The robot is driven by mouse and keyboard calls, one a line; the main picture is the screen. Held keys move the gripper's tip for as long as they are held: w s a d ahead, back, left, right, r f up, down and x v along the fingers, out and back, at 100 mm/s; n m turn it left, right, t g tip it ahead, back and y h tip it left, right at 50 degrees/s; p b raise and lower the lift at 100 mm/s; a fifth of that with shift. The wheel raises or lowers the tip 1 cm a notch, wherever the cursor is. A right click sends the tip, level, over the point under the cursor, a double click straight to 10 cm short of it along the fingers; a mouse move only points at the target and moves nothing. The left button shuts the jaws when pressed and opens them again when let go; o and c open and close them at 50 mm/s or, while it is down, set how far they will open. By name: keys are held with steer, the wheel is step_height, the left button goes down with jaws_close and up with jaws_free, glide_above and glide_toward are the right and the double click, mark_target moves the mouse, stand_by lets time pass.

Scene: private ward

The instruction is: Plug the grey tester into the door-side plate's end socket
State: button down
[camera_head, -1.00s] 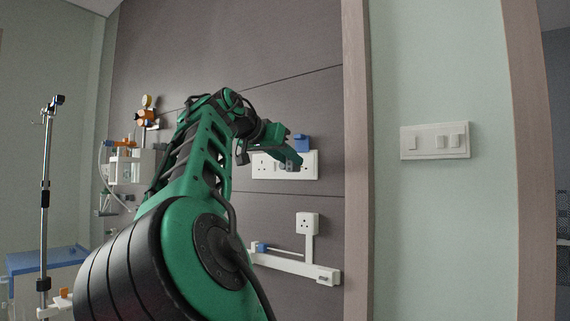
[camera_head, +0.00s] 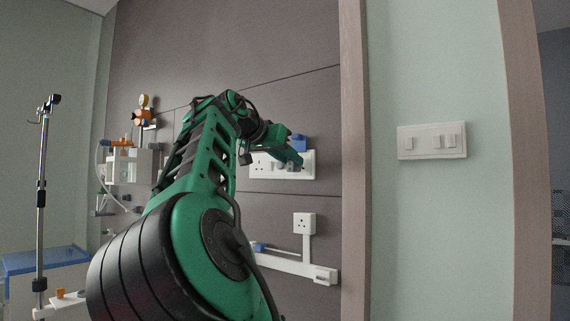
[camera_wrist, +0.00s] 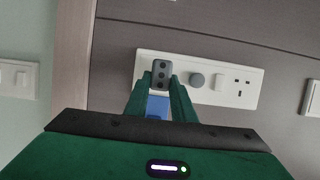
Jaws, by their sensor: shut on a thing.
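The grey tester (camera_wrist: 161,72), a small block with dark round marks, is between my gripper's (camera_wrist: 161,82) fingertips in the wrist view. My gripper is shut on it. The tester overlaps the door-side end of the white socket plate (camera_wrist: 208,93). I cannot tell whether it touches the plate, and it hides the end socket behind it. In the head view my gripper (camera_head: 291,160) is in front of the right part of the same plate (camera_head: 310,172). I cannot make out the tester there.
A blue block (camera_head: 298,142) shows by the plate's top right; it also shows between my fingers (camera_wrist: 157,106). A round grey thing (camera_wrist: 197,80) sits on the plate. Below are a single socket (camera_head: 304,222) and a white rail (camera_head: 296,266). A switch plate (camera_head: 432,141) is beyond the door-side trim.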

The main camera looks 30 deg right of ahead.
steer(key=shift+d, duration=0.2)
steer(key=shift+w+d, duration=0.15)
steer(key=shift+d, duration=0.15)
steer(key=c, duration=1.4)
jaws_free()
steer(key=shift+d, duration=0.1)
steer(key=shift+c, duration=0.2)
steer(key=f+v, duration=0.1)
steer(key=v, duration=1.3)
steer(key=shift+a, duration=0.4)
